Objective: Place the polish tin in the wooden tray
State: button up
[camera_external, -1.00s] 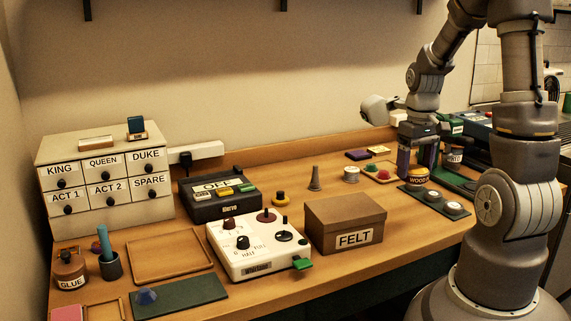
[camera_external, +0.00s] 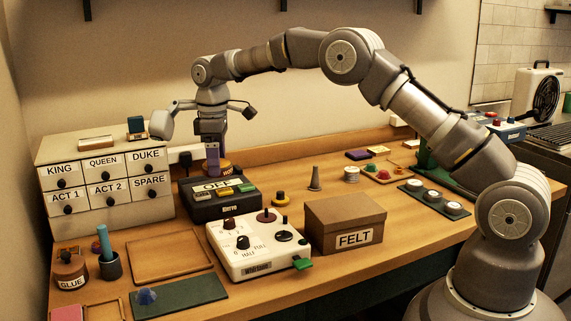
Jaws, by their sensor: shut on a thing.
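My gripper (camera_external: 213,165) is shut on the polish tin (camera_external: 227,168), a small dark-red tin with a yellowish band. The tin is mostly hidden by the fingers, and its label cannot be read. The gripper hangs pointing down above the back of the black device marked OFF. I cannot tell exactly how high the tin is above it. The wooden tray (camera_external: 132,279), shallow and empty, lies on the table in front of the drawer box, lower left of the gripper.
The black device (camera_external: 222,208) and the white control panel (camera_external: 262,270) stand right of the tray. The drawer box (camera_external: 105,190) is behind it. A cup with a teal tool (camera_external: 110,268) and a glue jar (camera_external: 70,270) stand left. A green mat (camera_external: 190,298) lies in front.

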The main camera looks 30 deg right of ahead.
jog(key=s+a+f+n, duration=0.1)
jog(key=s+a+n, duration=0.25)
jog(key=a, duration=0.95)
jog(key=shift+m, duration=0.25)
jog(key=f+b, duration=0.1)
jog(key=f, duration=0.4)
jog(key=f+b, duration=0.1)
jog(key=f, duration=0.4)
jog(key=s+f+b, duration=0.1)
jog(key=f, duration=0.4)
jog(key=shift+d, duration=0.3)
jog(key=shift+f, duration=0.1)
jog(key=shift+w+f, duration=0.1)
jog(key=o, duration=1.2)
notch_tip(320, 180, up, 12)
jog(key=p, duration=0.3)
jog(key=shift+p, duration=0.4)
